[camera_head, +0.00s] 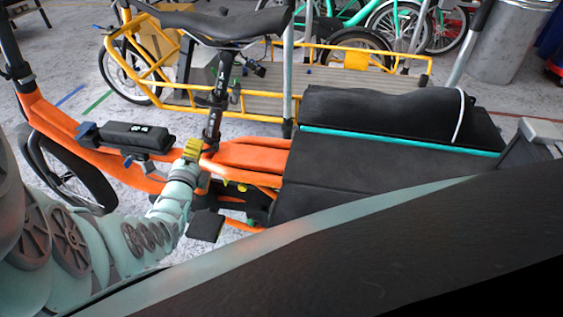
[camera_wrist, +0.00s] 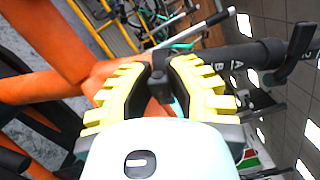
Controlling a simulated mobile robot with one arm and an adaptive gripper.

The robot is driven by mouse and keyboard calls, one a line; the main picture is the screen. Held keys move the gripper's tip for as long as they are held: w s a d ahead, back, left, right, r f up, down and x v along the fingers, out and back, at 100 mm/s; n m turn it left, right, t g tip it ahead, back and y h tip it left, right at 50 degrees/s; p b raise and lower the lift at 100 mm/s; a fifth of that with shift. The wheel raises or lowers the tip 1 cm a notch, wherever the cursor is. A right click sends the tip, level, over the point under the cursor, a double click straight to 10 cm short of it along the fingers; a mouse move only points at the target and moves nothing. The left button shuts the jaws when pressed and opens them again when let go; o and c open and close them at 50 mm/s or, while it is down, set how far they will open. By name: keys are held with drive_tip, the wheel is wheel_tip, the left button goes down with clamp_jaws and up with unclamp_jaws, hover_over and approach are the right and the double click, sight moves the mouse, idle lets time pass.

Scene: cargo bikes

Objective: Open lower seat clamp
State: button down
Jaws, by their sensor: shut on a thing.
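The orange cargo bike (camera_head: 250,157) has a black seat post (camera_head: 213,115) under a black saddle (camera_head: 215,25). The lower seat clamp (camera_wrist: 160,82) is a dark part at the foot of the post, where it meets the orange frame. My gripper (camera_head: 192,148) has yellow ribbed fingers and is at this foot. In the wrist view my gripper (camera_wrist: 158,88) has its fingers on both sides of the dark clamp part, shut on it. The fingers hide much of the clamp, so I cannot tell its lever's angle. The post, marked A and B, runs right to an upper black lever (camera_wrist: 300,42).
A black battery (camera_head: 135,137) sits on the orange frame left of my gripper. A black padded cargo box (camera_head: 390,150) fills the right. A yellow cargo bike (camera_head: 270,104) stands close behind. A metal bin (camera_head: 510,40) is at the back right.

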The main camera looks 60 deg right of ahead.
drive_tip(key=n+t+y+b, duration=0.1)
drive_tip(key=t+b, duration=0.1)
drive_tip(key=b, duration=0.2)
drive_tip(key=s+n+t+y+b, duration=0.1)
drive_tip(key=n+t+b, duration=0.1)
drive_tip(key=b, duration=0.2)
drive_tip(key=s+f+n+t+y+b, duration=0.1)
drive_tip(key=t+b, duration=0.1)
drive_tip(key=b, duration=0.2)
drive_tip(key=shift+s+a, duration=0.2)
drive_tip(key=shift+a, duration=0.05)
drive_tip(key=shift+s+r+n+t+y+b, duration=0.1)
drive_tip(key=shift+r+n+t+y+b, duration=0.1)
drive_tip(key=shift+n+t+y+b, duration=0.65)
drive_tip(key=shift+a+g, duration=0.1)
drive_tip(key=shift+g, duration=0.25)
drive_tip(key=c, duration=1.3)
unclamp_jaws()
drive_tip(key=shift+c, duration=0.2)
drive_tip(key=o, duration=0.3)
drive_tip(key=shift+s+f, duration=0.1)
drive_tip(key=shift+s, duration=0.05)
drive_tip(key=shift+o, duration=0.7)
